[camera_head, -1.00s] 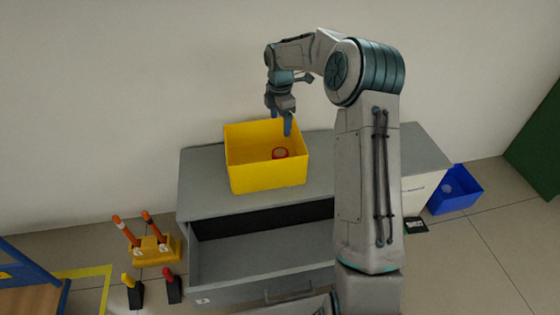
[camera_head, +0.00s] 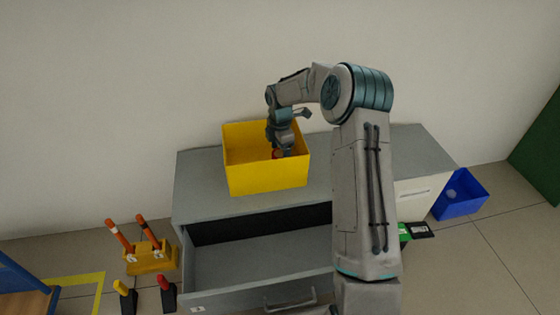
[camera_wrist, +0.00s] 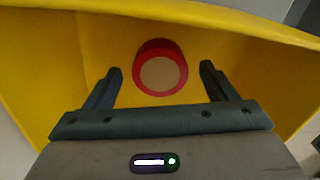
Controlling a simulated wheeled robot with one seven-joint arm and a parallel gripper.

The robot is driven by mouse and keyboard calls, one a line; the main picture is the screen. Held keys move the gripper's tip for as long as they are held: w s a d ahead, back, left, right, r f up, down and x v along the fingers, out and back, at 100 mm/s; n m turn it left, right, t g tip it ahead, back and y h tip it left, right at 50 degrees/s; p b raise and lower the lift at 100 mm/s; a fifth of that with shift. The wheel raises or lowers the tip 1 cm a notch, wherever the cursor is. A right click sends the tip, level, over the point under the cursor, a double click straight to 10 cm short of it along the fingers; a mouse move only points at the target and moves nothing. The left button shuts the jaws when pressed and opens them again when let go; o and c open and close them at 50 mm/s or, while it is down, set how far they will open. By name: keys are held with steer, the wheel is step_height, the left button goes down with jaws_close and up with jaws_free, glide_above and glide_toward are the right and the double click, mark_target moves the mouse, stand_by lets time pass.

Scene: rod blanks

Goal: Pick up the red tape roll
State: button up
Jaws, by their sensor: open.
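The red tape roll (camera_wrist: 161,68) lies inside the yellow bin (camera_head: 266,177), and its round face with a tan centre shows in the wrist view. My gripper (camera_wrist: 160,80) is open, with one finger to the left and one to the right of the roll in the wrist view. The fingers are apart from the roll in that picture; how far above it they are I cannot tell. In the head view my gripper (camera_head: 281,150) is down inside the bin.
The bin stands on a grey cabinet (camera_head: 200,197) with an open drawer (camera_head: 255,262). The bin's yellow walls surround my gripper. A blue bin (camera_head: 459,207) stands on the floor at right, and an orange-handled tool stand (camera_head: 150,260) at left.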

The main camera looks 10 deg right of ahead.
steer(key=c, duration=1.1)
